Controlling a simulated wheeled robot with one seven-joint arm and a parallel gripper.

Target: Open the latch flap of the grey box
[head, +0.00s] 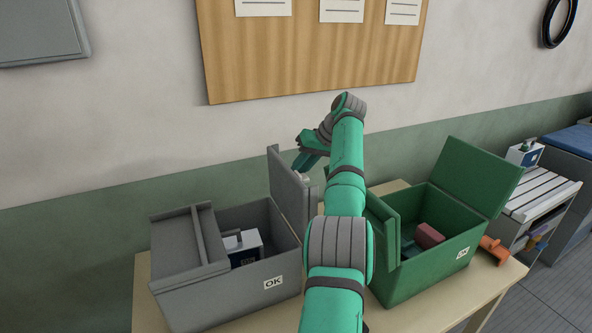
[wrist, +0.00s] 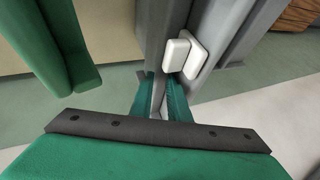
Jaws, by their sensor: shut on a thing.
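The grey box (head: 225,292) with an "OK" label stands on the table at the left in the head view. Its flap on the right side (head: 288,195) stands up, roughly upright, partly behind my arm. A second grey panel (head: 185,245) lies over the box's left part. My gripper (head: 303,170) is at the upper edge of the upright flap. In the wrist view my gripper (wrist: 172,95) is shut on the grey flap (wrist: 160,40), close to a white knob (wrist: 180,52). The exact grip is partly hidden.
A white and blue device (head: 243,247) sits inside the grey box. The green box (head: 425,268) stands open to the right, holding a dark red object (head: 429,235). An orange item (head: 494,249) lies at the table's right end. The wall is close behind.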

